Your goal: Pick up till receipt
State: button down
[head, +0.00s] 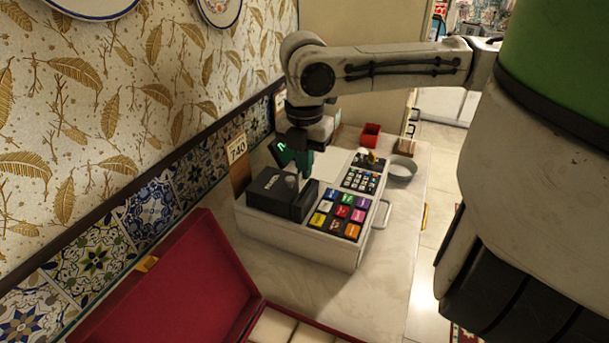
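My gripper (306,172) points down just above and behind the black receipt printer (281,194) on the white cash register (300,237). Its dark teal fingertips show small. I cannot tell if they are apart or closed, or if they touch anything. I cannot make out the till receipt for certain. A small pale patch shows at the printer's top beside the fingers, but it is too small to name. The gripper and wrist hide part of the register's back.
Coloured keys (339,214) and a number pad (361,180) lie right of the printer. An open red case (185,285) lies in front. A tiled wall (150,212) borders the left; the counter (385,290) is clear at right.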

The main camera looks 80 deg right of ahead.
jog(key=s+d+r+p, duration=0.1)
jog(key=s+r+p, duration=0.4)
jog(key=s+r, duration=0.9)
jog(key=shift+d+r, duration=0.3)
jog(key=shift+r, duration=0.15)
